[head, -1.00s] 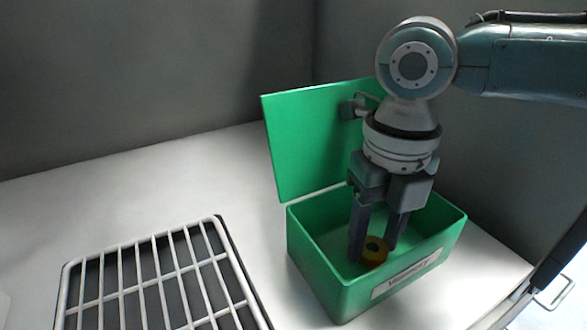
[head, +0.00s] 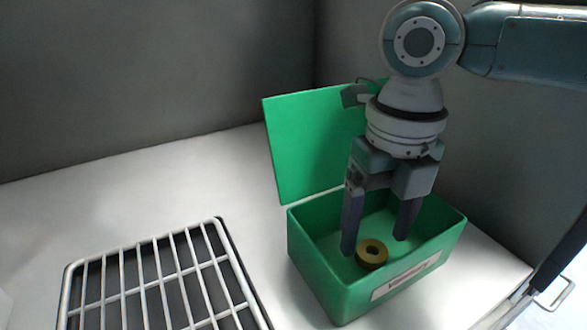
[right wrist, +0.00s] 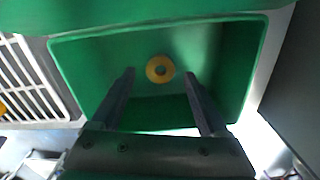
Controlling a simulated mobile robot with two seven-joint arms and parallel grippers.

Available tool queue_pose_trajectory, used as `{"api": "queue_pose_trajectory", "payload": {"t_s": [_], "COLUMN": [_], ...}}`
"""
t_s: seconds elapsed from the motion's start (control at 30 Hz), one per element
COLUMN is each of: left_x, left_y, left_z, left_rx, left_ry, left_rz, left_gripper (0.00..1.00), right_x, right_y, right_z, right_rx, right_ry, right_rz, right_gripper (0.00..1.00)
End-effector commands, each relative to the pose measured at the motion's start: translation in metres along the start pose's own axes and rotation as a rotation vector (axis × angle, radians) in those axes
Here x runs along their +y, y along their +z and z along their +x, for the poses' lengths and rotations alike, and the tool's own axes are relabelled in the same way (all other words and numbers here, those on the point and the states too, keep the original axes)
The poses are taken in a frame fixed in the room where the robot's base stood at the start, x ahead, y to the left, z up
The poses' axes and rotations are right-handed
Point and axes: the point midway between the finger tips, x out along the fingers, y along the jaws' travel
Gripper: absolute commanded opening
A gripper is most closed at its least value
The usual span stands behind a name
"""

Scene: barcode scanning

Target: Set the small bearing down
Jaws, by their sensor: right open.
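The small bearing (head: 371,254) is a yellow-brown ring with a dark hole. It lies inside the green box (head: 317,266), near the front wall in the head view. The right wrist view also shows it (right wrist: 160,69) beyond and between my fingertips, clear of both. My right gripper (head: 376,244) is open and empty, with its fingers apart and reaching down into the box. It also shows in the right wrist view (right wrist: 160,75). My left gripper is not in view.
The box's green lid (head: 315,150) stands open behind it. A label (head: 405,276) is on the box front. A white wire rack (head: 160,280) over a dark base lies to the left. Grey walls stand behind and at the right. The white surface at the left back is clear.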

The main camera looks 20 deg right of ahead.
Motion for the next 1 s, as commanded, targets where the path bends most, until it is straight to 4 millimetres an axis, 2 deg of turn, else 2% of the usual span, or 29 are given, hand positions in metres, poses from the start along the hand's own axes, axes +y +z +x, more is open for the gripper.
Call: {"api": "queue_pose_trajectory", "payload": {"t_s": [0.03,0.2,0.43,0.6,0.87,1.0], "left_x": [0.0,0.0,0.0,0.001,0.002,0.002], "left_y": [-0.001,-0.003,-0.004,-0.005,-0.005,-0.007], "left_z": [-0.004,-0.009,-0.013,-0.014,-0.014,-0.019], "left_rx": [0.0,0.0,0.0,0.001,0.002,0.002], "left_ry": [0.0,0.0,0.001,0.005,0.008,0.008], "left_rz": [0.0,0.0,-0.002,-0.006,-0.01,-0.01], "left_gripper": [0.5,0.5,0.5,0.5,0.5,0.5], "right_x": [0.0,0.0,0.0,0.0,0.0,0.011], "right_y": [0.001,0.002,0.001,0.0,0.0,-0.006], "right_z": [-0.015,-0.054,-0.092,-0.101,-0.101,-0.097], "right_rx": [-0.005,-0.006,-0.003,0.0,0.0,-0.004], "right_ry": [0.001,0.001,0.001,0.001,0.0,0.015], "right_rz": [-0.001,0.0,0.001,0.001,0.002,0.05], "right_gripper": [0.78,0.78,0.78,0.78,0.78,0.78]}}
